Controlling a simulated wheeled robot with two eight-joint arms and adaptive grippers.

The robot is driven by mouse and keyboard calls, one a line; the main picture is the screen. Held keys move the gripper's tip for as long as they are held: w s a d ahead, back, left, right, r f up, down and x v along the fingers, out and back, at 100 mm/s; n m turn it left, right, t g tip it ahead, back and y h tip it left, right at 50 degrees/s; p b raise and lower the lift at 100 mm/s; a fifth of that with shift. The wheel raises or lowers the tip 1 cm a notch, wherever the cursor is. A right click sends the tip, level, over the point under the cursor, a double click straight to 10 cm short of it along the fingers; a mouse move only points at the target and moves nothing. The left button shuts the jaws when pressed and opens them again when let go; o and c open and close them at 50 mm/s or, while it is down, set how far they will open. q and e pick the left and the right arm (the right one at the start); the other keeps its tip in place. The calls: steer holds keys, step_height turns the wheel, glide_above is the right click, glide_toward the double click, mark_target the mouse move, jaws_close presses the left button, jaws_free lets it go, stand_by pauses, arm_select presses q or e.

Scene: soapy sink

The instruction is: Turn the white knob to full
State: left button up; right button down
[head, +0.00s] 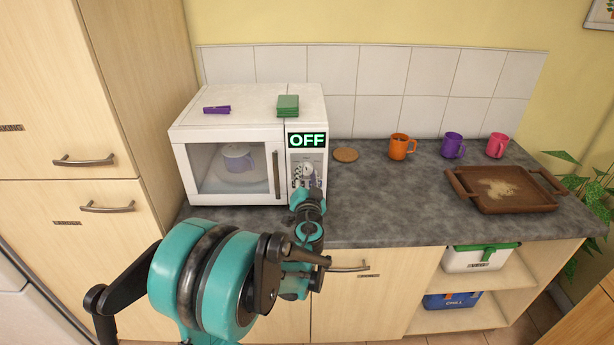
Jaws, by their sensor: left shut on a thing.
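A white microwave (235,130) stands at the left end of the counter, and its display (307,140) reads OFF. The white knob (306,171) is on the panel below the display, partly hidden by my gripper. My left gripper (304,182) is at the panel, shut on the knob; its fingers are small in this view. Through the closed door, a pale cup (238,158) shows inside the microwave. My right gripper is not in view.
A purple object (217,109) and green stacked squares (288,105) lie on the microwave. A cork coaster (346,155), orange mug (402,146), purple mug (453,145), pink mug (497,145) and brown tray (473,204) are on the counter. The counter's front middle is clear.

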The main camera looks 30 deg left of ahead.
arm_select(q)
steer(key=m, duration=1.1)
steer(key=shift+m, duration=1.6)
steer(key=o, duration=1.2)
steer(key=shift+c, duration=0.2)
steer(key=v, duration=1.2)
